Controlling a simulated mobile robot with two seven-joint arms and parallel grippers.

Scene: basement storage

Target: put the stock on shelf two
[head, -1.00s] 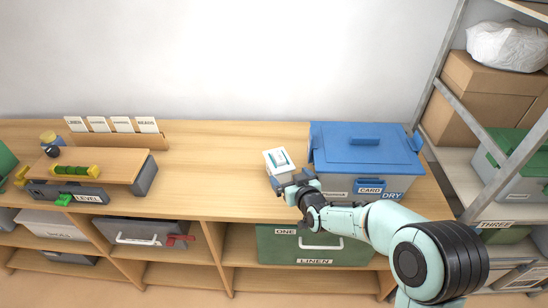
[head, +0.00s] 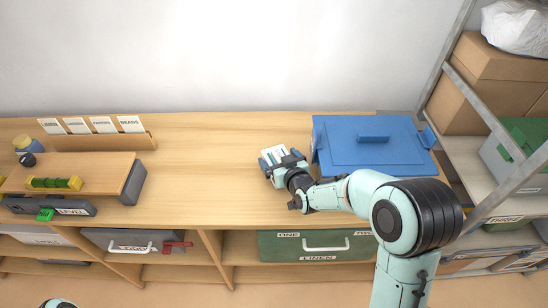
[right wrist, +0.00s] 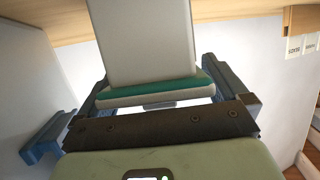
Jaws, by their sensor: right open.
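A small white pack with a teal band (head: 273,153), which appears to be the stock, stands on the bench top left of the blue bin. My right gripper (head: 281,160) is open around it, with fingers on either side. In the right wrist view the white pack with its teal band (right wrist: 150,60) shows between the fingers; I cannot tell whether they touch it. My left gripper is out of view.
A lidded blue bin (head: 365,155) stands right of the pack. A level (head: 55,183) and card holder (head: 110,142) are at left. The middle bench top is clear. A metal rack stands at right.

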